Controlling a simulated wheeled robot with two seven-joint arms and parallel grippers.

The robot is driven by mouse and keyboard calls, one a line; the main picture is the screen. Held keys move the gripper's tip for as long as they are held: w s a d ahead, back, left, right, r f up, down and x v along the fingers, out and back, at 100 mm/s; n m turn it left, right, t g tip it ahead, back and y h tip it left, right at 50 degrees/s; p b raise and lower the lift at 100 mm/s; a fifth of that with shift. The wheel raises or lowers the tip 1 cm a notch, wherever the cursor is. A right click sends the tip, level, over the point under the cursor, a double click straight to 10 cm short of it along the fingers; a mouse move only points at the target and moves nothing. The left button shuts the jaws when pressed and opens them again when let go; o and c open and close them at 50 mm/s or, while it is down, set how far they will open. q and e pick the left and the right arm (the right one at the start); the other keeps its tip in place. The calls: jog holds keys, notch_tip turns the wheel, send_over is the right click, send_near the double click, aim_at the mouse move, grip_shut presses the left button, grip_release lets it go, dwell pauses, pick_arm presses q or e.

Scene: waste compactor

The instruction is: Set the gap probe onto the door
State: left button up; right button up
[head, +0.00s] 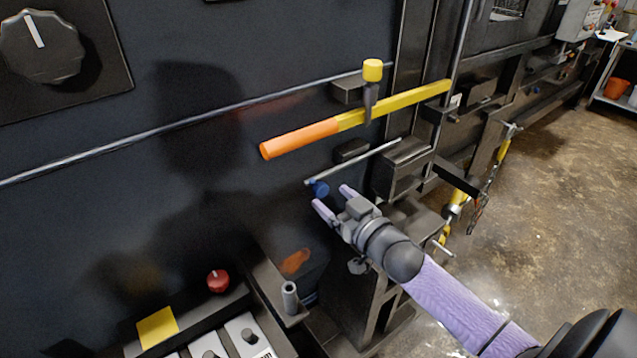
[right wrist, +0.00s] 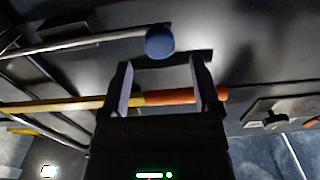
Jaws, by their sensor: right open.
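A thin grey rod with a blue ball (head: 319,188) at its left end sticks out beside the dark door panel (head: 225,185). I cannot tell for sure whether it is the gap probe. The blue ball also shows in the right wrist view (right wrist: 160,41), just beyond the fingertips and roughly centred between them. My right gripper (head: 330,197) is open and empty, its lilac fingers close to the ball; contact cannot be made out. My left gripper is not in view.
A yellow bar with an orange grip (head: 300,138) crosses above the rod, near a yellow-capped pin (head: 372,71). A ledge below has a red knob (head: 218,281) and a grey cylinder (head: 290,298). Open floor (head: 545,200) lies right.

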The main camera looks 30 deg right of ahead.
aim_at(323, 191)
jog(key=shift+w+a+f, duration=0.1)
jog(key=shift+w, duration=1.05)
jog(key=shift+w+a, duration=0.1)
jog(key=shift+w, duration=1.05)
grip_shut()
jog(key=d, duration=0.3)
jog(key=d+b, duration=0.1)
jog(key=d, duration=0.2)
jog(key=shift+w, duration=0.2)
jog(key=shift+d, duration=0.15)
jog(key=shift+c, duration=1.6)
grip_release()
jog(key=o, duration=0.3)
jog(key=shift+d, duration=0.2)
jog(key=shift+a, duration=0.1)
